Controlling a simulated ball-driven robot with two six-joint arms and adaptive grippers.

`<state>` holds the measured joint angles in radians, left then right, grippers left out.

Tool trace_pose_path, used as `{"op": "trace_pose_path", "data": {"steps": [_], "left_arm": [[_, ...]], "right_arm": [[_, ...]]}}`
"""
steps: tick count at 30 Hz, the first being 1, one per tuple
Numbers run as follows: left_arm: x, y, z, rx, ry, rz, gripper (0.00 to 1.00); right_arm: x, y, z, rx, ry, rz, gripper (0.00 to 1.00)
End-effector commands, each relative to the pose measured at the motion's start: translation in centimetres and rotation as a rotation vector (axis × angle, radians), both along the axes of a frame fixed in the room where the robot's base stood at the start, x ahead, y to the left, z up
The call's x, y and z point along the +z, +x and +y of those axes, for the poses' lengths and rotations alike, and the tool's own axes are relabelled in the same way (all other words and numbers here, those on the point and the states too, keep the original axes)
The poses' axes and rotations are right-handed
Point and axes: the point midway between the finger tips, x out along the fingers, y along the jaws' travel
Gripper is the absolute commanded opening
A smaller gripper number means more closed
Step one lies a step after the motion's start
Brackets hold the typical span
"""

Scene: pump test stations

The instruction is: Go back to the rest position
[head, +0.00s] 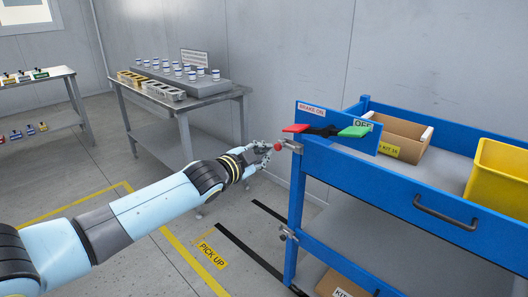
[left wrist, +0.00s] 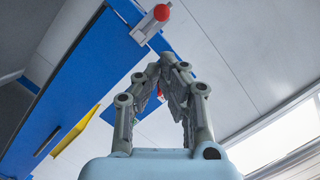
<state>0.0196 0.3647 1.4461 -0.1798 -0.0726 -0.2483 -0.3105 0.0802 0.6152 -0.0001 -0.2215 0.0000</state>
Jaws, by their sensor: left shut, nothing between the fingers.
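My left gripper (head: 262,152) is at the end of my pale blue left arm, reaching across to the near left corner of the blue cart (head: 405,196). Its fingers are shut and empty; the closed fingertips also show in the left wrist view (left wrist: 168,62). Just beyond the fingertips is a red knob (head: 278,147) on a metal latch at the cart's corner post; it also shows in the left wrist view (left wrist: 161,12). The knob looks apart from the fingers. My right gripper is not in view.
The cart carries a brake lever with a red end (head: 295,128) and a green end (head: 355,131), a cardboard kit box (head: 400,139) and a yellow bin (head: 500,172). A metal table (head: 212,92) stands behind. Floor near the PICK UP label (head: 212,256) is clear.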

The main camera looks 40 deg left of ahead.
Motion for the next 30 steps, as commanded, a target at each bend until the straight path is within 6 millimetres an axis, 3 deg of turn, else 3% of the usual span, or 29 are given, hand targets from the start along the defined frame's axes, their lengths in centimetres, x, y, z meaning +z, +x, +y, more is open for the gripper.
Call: {"op": "trace_pose_path", "data": {"steps": [9, 17, 20, 23, 26, 30], "left_arm": [[-0.1, 0.0, 0.0, 0.000, 0.000, 0.000, 0.00], [-0.9, -0.5, -0.1, 0.000, -0.002, 0.013, 0.00], [-4.2, -2.2, -0.8, 0.006, -0.024, 0.060, 0.00], [-10.3, -5.2, -1.3, 0.030, -0.065, 0.162, 0.00], [-17.5, -9.7, -1.8, 0.070, -0.123, 0.294, 0.00], [-26.6, -17.2, -2.9, 0.140, -0.212, 0.483, 0.00]], "right_arm": [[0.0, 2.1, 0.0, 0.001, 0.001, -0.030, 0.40], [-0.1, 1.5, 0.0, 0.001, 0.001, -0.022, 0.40], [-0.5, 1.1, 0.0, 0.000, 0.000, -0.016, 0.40], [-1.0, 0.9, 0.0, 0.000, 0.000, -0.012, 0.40], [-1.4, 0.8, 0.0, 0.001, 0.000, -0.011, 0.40], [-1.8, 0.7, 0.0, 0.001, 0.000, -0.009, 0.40]]}}
